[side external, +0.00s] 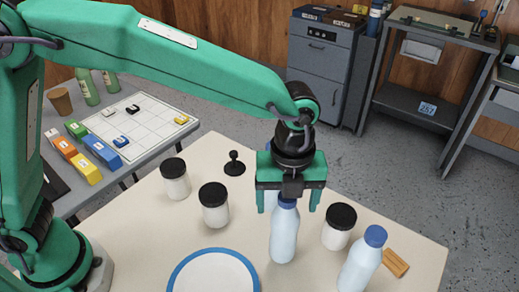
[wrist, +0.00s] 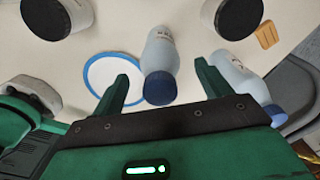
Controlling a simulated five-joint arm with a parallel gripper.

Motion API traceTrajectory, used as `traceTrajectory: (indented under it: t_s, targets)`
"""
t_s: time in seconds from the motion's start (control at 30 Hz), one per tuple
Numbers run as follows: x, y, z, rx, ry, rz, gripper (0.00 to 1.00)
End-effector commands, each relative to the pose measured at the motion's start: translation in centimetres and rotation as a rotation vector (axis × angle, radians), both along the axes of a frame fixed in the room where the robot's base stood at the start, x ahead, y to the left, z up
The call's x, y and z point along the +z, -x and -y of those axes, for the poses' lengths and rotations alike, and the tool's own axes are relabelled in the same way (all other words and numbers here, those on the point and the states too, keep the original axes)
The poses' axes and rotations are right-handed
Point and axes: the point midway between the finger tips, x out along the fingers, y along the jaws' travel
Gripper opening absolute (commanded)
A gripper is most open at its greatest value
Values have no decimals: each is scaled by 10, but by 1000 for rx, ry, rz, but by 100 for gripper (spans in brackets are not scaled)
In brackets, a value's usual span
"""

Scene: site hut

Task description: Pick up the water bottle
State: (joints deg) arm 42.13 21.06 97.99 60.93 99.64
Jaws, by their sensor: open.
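A pale water bottle with a blue cap (side external: 284,238) stands upright on the cream table, directly below my gripper (side external: 289,207). In the side view the fingers hang on either side of its cap. In the wrist view this bottle (wrist: 161,52) shows between the fingertips of my gripper (wrist: 162,76), its cap towards me. My gripper is open and empty; I cannot tell whether it touches the cap. A second similar bottle (side external: 360,268) stands to the right, and also shows right of the fingers in the wrist view (wrist: 240,78).
Black-lidded jars stand left (side external: 215,208) and right (side external: 339,228) of the near bottle, another (side external: 174,181) further left. A blue-rimmed plate (side external: 180,267) lies at the front. A wooden block (side external: 395,263) lies far right. A small black stand (side external: 234,165) is behind.

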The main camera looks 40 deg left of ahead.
Motion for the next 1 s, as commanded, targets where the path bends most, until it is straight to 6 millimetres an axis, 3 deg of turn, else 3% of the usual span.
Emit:
traceTrajectory:
  t_s: [0.2, 0.73, 1.0]
  targets:
    - [-19, 0, 0, 0, -1, -1, 77]
    - [-21, 0, 0, 0, 0, 0, 77]
    - [-21, 0, 0, 0, 0, 0, 26]
